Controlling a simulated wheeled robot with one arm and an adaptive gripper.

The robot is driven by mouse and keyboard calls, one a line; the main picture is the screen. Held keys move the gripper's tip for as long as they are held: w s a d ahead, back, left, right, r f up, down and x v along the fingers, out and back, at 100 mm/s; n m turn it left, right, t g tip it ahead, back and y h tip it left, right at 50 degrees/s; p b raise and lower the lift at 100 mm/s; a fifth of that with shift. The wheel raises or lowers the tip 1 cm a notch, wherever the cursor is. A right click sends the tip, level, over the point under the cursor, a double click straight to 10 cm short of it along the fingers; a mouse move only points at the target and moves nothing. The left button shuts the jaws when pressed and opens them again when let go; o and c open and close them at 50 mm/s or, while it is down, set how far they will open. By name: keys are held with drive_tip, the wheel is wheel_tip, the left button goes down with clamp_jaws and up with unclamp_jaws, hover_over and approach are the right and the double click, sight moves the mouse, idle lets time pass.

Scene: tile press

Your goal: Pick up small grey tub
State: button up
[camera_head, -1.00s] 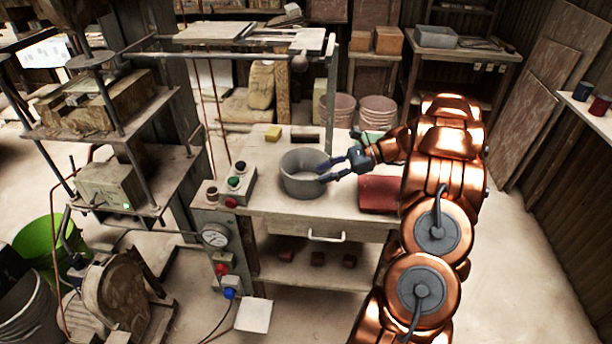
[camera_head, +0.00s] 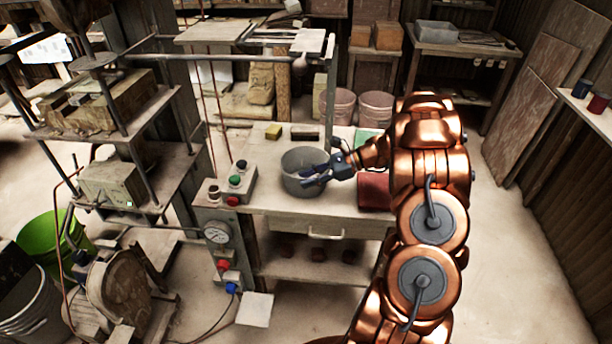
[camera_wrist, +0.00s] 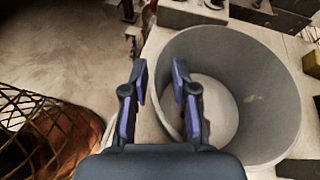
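The small grey tub (camera_head: 292,183) stands upright on the workbench, a round open container with a pale inner floor. My gripper (camera_head: 309,176) is at its right-hand rim in the head view. In the wrist view the tub (camera_wrist: 268,95) fills the right side. My gripper (camera_wrist: 160,70) straddles the near wall there, one finger inside the tub and the other outside. The fingers stand apart with a gap around the wall, and I cannot tell whether either touches it. The outer finger is hard to make out in the head view.
The bench (camera_head: 262,197) also holds a control box (camera_head: 238,182) on the left, a yellow block (camera_head: 273,131) behind, and a dark red box (camera_head: 374,190) on the right, partly behind my arm. A metal frame post (camera_head: 330,105) rises behind the tub.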

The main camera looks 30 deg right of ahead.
clamp_jaws()
drive_tip(key=shift+r, duration=0.1)
idle(0.5)
